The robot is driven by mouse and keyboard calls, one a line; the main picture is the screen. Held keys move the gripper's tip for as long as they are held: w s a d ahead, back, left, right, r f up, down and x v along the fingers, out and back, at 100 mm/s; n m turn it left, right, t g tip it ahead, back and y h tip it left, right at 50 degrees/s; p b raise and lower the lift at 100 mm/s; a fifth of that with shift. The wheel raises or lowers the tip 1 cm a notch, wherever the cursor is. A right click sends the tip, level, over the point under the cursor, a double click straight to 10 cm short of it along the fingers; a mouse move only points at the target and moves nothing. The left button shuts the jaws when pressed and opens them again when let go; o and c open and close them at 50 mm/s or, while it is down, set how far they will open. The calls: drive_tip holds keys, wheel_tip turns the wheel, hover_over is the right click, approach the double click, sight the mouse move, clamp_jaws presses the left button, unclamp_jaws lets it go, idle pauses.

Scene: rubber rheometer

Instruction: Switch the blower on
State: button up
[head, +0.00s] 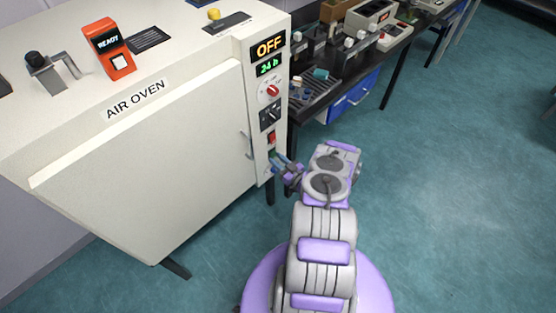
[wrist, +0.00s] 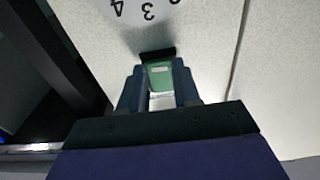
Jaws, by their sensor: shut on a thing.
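The white air oven (head: 150,140) stands at the left, with a narrow control panel at the right edge of its front. A small green switch (wrist: 160,76) in a dark frame shows between my fingers in the wrist view. No label on it can be read. My gripper (head: 279,163) is at the lower part of this panel, below a red switch (head: 271,137). In the wrist view my gripper (wrist: 158,88) is shut on the green switch, with a finger on each side. The panel display (head: 269,46) reads OFF.
A red knob (head: 270,91) and a black knob (head: 271,116) sit higher on the panel. A numbered dial (wrist: 145,8) is close to my fingers. The oven door handle (head: 246,145) is left of my gripper. A dark bench (head: 345,72) stands behind; the floor at right is clear.

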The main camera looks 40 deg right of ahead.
drive_tip(key=shift+d+t, duration=0.1)
drive_tip(key=shift+t, duration=0.2)
drive_tip(key=o, duration=1.1)
drive_tip(key=shift+c, duration=0.2)
drive_tip(key=s+d+f+b, duration=0.1)
drive_tip(key=s+f+b, duration=0.1)
drive_tip(key=s, duration=1.5)
drive_tip(key=shift+d, duration=0.2)
drive_tip(key=shift+s, duration=0.1)
